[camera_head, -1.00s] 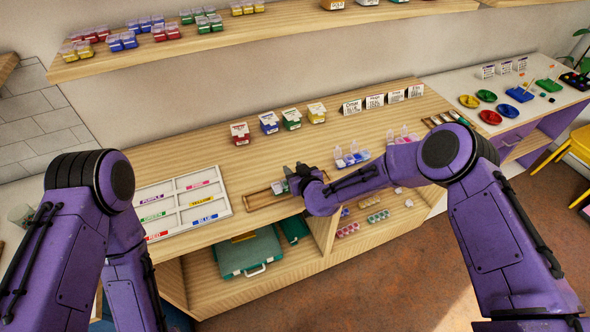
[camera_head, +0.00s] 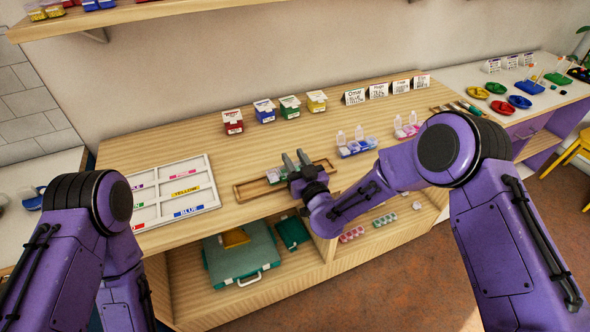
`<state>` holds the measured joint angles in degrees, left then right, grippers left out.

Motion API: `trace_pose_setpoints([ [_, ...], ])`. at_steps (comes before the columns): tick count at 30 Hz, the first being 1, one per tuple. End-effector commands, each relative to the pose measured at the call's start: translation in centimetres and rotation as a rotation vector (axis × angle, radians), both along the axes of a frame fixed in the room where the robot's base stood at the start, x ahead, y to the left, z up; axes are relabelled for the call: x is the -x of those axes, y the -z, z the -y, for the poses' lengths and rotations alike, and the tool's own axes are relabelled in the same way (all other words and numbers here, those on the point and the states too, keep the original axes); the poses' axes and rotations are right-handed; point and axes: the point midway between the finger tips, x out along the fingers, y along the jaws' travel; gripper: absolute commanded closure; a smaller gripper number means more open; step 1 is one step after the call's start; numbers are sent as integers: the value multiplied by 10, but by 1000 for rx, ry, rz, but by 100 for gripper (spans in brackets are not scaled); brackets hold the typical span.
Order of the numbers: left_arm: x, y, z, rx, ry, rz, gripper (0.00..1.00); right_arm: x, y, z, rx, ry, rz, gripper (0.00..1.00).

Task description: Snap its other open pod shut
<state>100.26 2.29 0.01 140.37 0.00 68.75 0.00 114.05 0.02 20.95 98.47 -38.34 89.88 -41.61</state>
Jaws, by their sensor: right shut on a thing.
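A small pod strip (camera_head: 274,176) with green and pinkish cells lies in a shallow wooden tray (camera_head: 243,194) on the workbench. My right gripper (camera_head: 295,158) is over the right part of this tray, at the strip's right end. It is shut on the pod strip; its fingers hide the part held, and I cannot tell how the lids there stand. Two other pod strips, blue-and-pink (camera_head: 357,148) and one farther right (camera_head: 407,130), stand behind to the right with some clear lids upright. My left arm shows at left, but its gripper is out of view.
A white sorting tray (camera_head: 153,212) with colour labels lies to the left. Several coloured boxes, among them a red one (camera_head: 232,122), and name cards (camera_head: 355,97) line the back. Below are a teal case (camera_head: 240,262) and more pod strips (camera_head: 352,235).

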Motion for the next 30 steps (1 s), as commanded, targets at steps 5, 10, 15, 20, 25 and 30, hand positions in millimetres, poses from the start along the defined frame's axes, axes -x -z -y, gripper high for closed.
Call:
trace_pose_setpoints([
  [5, 0, 1, 0, 0, 0, 0, 42, 1, 0, 0, -1, 0, 3, 95],
  [10, 0, 1, 0, 0, 0, 0, 42, 1, 0, 0, -1, 0, 2, 58],
  [15, 0, 1, 0, 0, 0, 0, 42, 1, 0, 0, -1, 0, 2, 42],
  [20, 0, 1, 0, 0, 0, 0, 42, 1, 0, 0, -1, 0, 3, 42],
  [25, 0, 11, 0, 0, 0, 0, 42, 21, 6, 7, 1, -3, 1, 42],
  [30, 0, 26, 0, 0, 0, 0, 42, 61, 12, 20, 1, -4, 1, 42],
])
